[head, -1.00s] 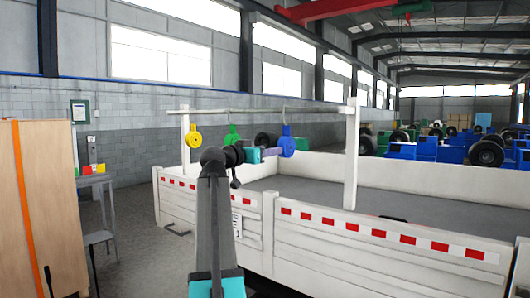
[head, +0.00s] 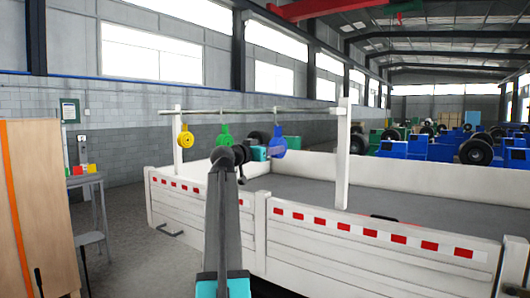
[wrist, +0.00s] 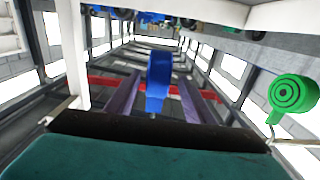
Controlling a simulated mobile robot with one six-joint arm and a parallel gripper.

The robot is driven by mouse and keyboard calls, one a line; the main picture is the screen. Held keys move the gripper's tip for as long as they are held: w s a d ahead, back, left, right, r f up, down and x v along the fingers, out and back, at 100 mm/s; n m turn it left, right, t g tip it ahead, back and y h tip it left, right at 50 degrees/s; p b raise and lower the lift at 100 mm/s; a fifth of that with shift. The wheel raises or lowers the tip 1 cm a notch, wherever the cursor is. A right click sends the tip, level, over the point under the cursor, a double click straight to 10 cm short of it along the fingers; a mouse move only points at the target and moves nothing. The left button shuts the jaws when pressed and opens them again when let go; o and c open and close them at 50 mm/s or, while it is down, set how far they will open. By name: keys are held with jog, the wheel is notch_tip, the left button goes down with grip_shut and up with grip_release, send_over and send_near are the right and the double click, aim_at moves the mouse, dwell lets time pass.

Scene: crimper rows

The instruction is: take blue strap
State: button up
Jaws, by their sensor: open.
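The blue strap (head: 280,146) hangs by a hook from the rail (head: 240,112), at the right end of the row. In the wrist view the blue strap (wrist: 159,80) appears in the middle, seen narrow, between the two purple fingers of my gripper (wrist: 158,97). A gap shows on each side of it. My gripper is open. In the head view my gripper (head: 270,152) is right at the blue strap, which partly hides the fingers. How deep the strap lies between the fingers is hard to tell.
A green strap (head: 223,136) and a yellow strap (head: 185,138) hang further left on the rail. The green strap (wrist: 292,95) is at the right in the wrist view. A white post (head: 343,155) and the truck bed's side wall (head: 370,238) are close by.

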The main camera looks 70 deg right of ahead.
aim_at(274, 139)
jog(key=shift+b+x, duration=0.65)
jog(key=shift+x, duration=1.2)
jog(key=c, duration=1)
grip_shut()
jog(key=shift+r, duration=0.1)
jog(key=shift+r, duration=0.1)
jog(key=shift+s+r, duration=0.15)
jog(key=shift+r, duration=1.4)
